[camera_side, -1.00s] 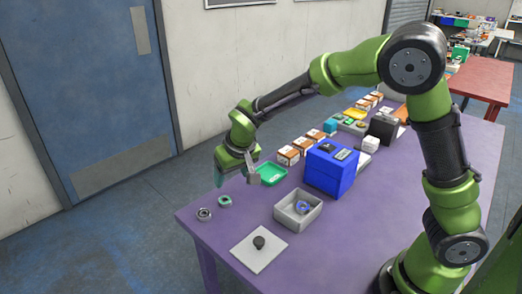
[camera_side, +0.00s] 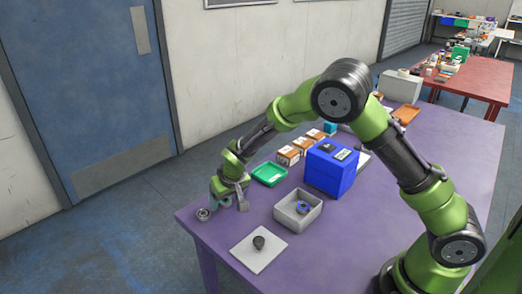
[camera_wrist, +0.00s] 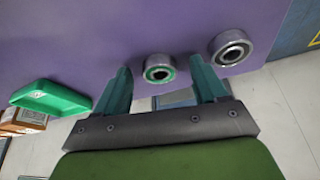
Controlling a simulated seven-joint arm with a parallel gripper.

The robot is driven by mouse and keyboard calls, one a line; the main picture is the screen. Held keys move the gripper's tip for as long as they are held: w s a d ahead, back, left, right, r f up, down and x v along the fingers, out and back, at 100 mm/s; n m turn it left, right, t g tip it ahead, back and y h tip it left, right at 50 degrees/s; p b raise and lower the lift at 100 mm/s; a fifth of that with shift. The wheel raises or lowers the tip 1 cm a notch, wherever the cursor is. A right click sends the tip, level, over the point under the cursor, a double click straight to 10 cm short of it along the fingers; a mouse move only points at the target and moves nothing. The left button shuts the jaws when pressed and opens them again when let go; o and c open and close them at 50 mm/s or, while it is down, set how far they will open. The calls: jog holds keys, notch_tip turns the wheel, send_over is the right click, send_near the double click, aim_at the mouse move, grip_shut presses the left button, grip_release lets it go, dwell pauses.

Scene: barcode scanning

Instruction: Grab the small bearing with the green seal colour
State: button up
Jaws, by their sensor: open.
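The small bearing with the green seal (camera_wrist: 159,73) lies on the purple table, between and slightly beyond the fingertips in the wrist view. My gripper (camera_wrist: 159,66) is open, with one teal finger on each side of it and nothing held. In the side view my gripper (camera_side: 228,200) is low over the near left part of the table and hides most or all of that bearing. A larger bearing with a grey seal (camera_wrist: 231,42) lies to the right in the wrist view, just beyond the right finger. The side view shows this grey bearing (camera_side: 203,214) left of my gripper.
A green tray (camera_side: 269,174) stands right of my gripper. A grey bin (camera_side: 290,220) holds a blue-sealed bearing (camera_side: 303,208). A pale plate (camera_side: 255,258) bears a black knob (camera_side: 258,242). A blue box (camera_side: 328,172) and small cartons (camera_side: 288,156) stand farther back. The table edge is close.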

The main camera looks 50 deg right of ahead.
jog(key=c, duration=1.2)
jog(key=shift+o, duration=0.2)
jog(key=shift+r, duration=0.1)
